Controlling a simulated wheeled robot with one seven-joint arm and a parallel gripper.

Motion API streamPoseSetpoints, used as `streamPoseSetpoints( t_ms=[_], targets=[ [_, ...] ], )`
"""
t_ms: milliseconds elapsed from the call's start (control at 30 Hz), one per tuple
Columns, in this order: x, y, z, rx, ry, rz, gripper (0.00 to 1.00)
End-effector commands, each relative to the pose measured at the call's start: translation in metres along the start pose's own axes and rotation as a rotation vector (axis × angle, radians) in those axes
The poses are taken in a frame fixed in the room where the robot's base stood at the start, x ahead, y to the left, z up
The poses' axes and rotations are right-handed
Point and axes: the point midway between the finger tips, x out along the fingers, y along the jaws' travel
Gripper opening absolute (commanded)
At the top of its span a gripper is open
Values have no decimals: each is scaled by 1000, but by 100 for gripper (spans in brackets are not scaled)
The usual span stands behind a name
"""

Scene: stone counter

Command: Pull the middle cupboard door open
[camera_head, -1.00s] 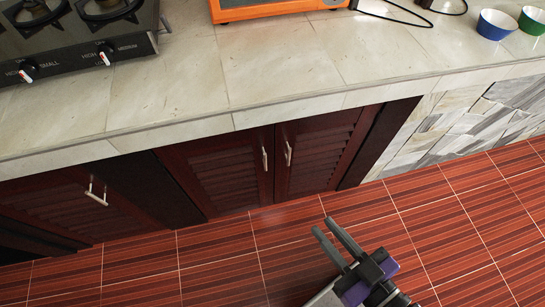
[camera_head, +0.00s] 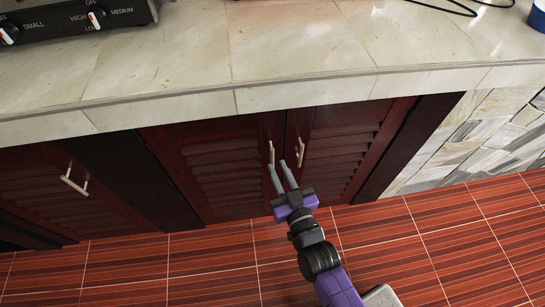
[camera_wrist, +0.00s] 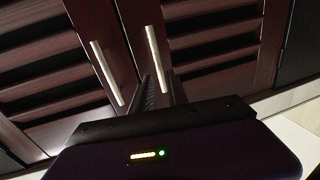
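The middle cupboard door (camera_head: 222,165) is dark red-brown, louvred and closed. It is the left one of a pair and has an upright metal handle (camera_head: 271,153) near its right edge. The right door (camera_head: 338,150) of the pair is also closed, with its own handle (camera_head: 300,152). My gripper (camera_head: 277,163) is open and empty, its fingers pointing at the pair near the seam. In the wrist view, the middle door's handle (camera_wrist: 107,72) is left of both fingers, and the right door's handle (camera_wrist: 156,56) lines up between them. I cannot tell the remaining distance.
Another louvred door (camera_head: 80,195) with a handle (camera_head: 75,180) is at the left, beyond a dark panel. The stone counter (camera_head: 300,50) overhangs above, with a stove (camera_head: 75,18) on it. A stone-clad wall (camera_head: 475,140) is at the right. The tiled floor (camera_head: 440,235) is clear.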

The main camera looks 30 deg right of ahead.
Motion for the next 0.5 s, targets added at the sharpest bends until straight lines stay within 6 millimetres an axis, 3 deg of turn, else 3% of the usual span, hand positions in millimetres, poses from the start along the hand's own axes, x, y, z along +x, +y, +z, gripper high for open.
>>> streamPoseSetpoints(
  t_ms=[233,500],
  targets=[
    [38,1,0,0,2,2,20],
    [52,0,0,-1,0,0,20]
  ],
)
